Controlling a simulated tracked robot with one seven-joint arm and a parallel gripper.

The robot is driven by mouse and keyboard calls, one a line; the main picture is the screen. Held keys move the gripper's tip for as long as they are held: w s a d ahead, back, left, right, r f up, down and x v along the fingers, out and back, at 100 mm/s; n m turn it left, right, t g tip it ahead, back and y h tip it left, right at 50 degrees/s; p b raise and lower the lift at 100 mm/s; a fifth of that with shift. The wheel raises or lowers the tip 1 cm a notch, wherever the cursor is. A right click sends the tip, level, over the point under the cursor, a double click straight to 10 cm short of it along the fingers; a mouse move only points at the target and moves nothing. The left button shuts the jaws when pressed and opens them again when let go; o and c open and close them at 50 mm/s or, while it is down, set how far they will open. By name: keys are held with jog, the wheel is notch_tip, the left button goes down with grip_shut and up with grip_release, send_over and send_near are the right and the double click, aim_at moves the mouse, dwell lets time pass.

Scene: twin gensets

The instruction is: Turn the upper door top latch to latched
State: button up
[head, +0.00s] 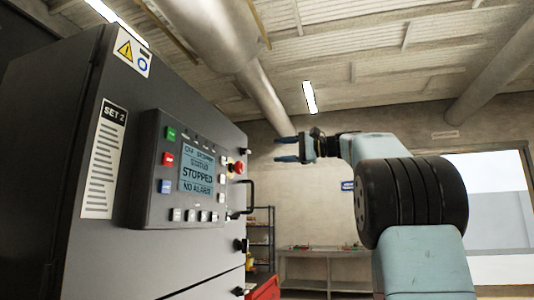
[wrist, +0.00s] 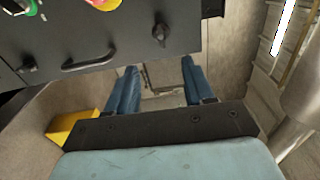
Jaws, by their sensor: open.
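The upper door (head: 150,240) of the dark grey cabinet is on the left in the head view and looks closed. Its top latch (head: 245,152) is a small dark knob at the door's right edge, above the black handle (head: 249,198). In the wrist view the top latch (wrist: 160,35) is a black knob near the door edge, right of the handle (wrist: 88,61). I cannot tell its turn position for sure. My gripper (head: 276,149) is open and empty, to the right of the latch in the head view and apart from it. Its blue fingers (wrist: 155,88) show below the door edge in the wrist view.
A control panel (head: 150,205) with a screen reading STOPPED and a red emergency stop (head: 236,168) sticks out near the latch. A lower latch (head: 240,245) sits below the handle. A workbench (head: 325,283) and a shelf (head: 260,235) stand behind. Space right of the door is free.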

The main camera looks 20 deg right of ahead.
jog(key=shift+v, duration=1.8)
jog(key=s+a+f+g+h, duration=0.1)
jog(key=s+a+f+h, duration=0.2)
jog(key=f, duration=0.4)
jog(key=s+a+f+g+h, duration=0.1)
jog(key=s+a+f+h, duration=0.15)
jog(key=a+f, duration=0.35)
jog(key=s+a+f+g+h, duration=0.1)
jog(key=s+a+f+h, duration=0.2)
jog(key=f, duration=0.6)
jog(key=s+f+n+g+h, duration=0.1)
jog(key=s+f+n+h, duration=0.2)
jog(key=s+f, duration=0.7)
jog(key=s+f+n+g+h, duration=0.1)
jog(key=s+f+n+h, duration=0.2)
jog(key=s+f, duration=0.8)
notch_tip(320, 180, down, 8)
jog(key=shift+s+f+n, duration=0.1)
jog(key=shift+s+n, duration=0.1)
jog(key=shift+n, duration=0.5)
